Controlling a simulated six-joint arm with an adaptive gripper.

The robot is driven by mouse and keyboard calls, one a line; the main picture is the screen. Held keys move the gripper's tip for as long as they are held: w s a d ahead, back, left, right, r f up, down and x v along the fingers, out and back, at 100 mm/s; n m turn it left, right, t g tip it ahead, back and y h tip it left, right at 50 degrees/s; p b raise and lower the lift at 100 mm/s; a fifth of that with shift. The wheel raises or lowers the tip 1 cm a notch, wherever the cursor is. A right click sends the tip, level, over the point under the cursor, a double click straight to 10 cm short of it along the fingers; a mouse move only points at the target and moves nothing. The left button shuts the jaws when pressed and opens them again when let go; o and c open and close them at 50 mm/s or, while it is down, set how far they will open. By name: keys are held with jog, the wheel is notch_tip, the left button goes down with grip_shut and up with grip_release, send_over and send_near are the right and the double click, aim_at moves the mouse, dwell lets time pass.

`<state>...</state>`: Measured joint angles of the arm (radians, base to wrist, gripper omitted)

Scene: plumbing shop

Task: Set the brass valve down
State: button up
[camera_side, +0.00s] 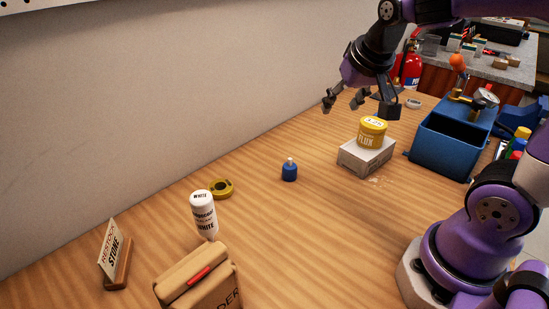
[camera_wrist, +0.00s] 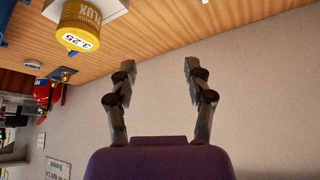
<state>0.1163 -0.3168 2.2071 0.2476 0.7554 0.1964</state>
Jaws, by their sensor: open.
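My gripper (camera_side: 358,103) is open and empty, raised above the table close to the wall. Its spread fingers also show in the wrist view (camera_wrist: 158,68), with nothing between them. A small brass-coloured piece with a dark blue part (camera_wrist: 64,75) rests on the table in the wrist view, left of the fingers and apart from them. It looks like the brass valve. In the side view my gripper largely hides that spot.
A yellow flux tub (camera_side: 372,132) stands on a pale box (camera_side: 366,157) below my gripper. A blue bin (camera_side: 440,147) stands right, a red extinguisher (camera_side: 408,70) behind. A blue bottle (camera_side: 289,171), yellow tape roll (camera_side: 221,188) and white bottle (camera_side: 203,215) stand left.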

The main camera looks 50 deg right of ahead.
jog(key=s+a+f+n+y, duration=0.1)
jog(key=s+a+n+y, duration=0.1)
jog(key=s+a+n, duration=0.4)
jog(key=shift+s+a+y, duration=0.4)
jog(key=shift+s+a, duration=0.3)
jog(key=shift+a, duration=0.35)
